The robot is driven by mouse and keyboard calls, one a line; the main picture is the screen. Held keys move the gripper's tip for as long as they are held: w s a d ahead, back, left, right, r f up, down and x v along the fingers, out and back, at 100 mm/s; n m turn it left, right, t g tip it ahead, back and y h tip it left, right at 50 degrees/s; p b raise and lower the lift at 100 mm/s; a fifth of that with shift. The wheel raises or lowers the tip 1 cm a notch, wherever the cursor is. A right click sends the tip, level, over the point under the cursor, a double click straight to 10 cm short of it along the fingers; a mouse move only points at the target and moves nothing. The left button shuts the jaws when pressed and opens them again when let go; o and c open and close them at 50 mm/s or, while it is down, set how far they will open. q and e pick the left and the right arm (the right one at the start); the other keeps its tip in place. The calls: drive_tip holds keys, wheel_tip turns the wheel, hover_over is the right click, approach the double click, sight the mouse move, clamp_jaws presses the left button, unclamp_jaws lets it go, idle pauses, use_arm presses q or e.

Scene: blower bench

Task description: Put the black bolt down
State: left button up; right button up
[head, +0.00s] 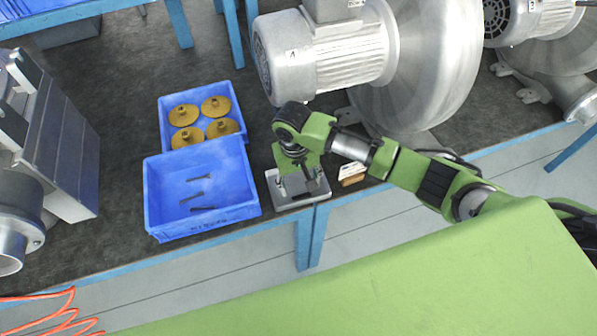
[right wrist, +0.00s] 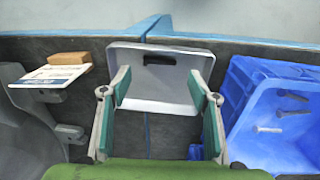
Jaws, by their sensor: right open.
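My right gripper (head: 297,184) is over the small grey tray (head: 272,187) at the bench's front edge. In the right wrist view its two green-padded fingers (right wrist: 160,88) are spread apart with nothing between them. The tray (right wrist: 140,88) lies beyond the fingertips. A short black shape (right wrist: 159,60) shows near the tray's far side; I cannot tell whether it is the black bolt or a slot. My left gripper is not in view.
A rear blue crate (head: 166,100) holds several brass discs (head: 216,106). A small card and a tan block (head: 352,174) stand right of the tray. A large blower (head: 425,70) stands behind my right arm. A grey machine (head: 50,130) stands at the left.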

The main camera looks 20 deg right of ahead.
sight(298, 197)
wheel_tip(298, 197, up, 7)
drive_tip(key=shift+a+r, duration=0.15)
drive_tip(key=shift+a, duration=0.1)
drive_tip(key=shift+s, duration=0.1)
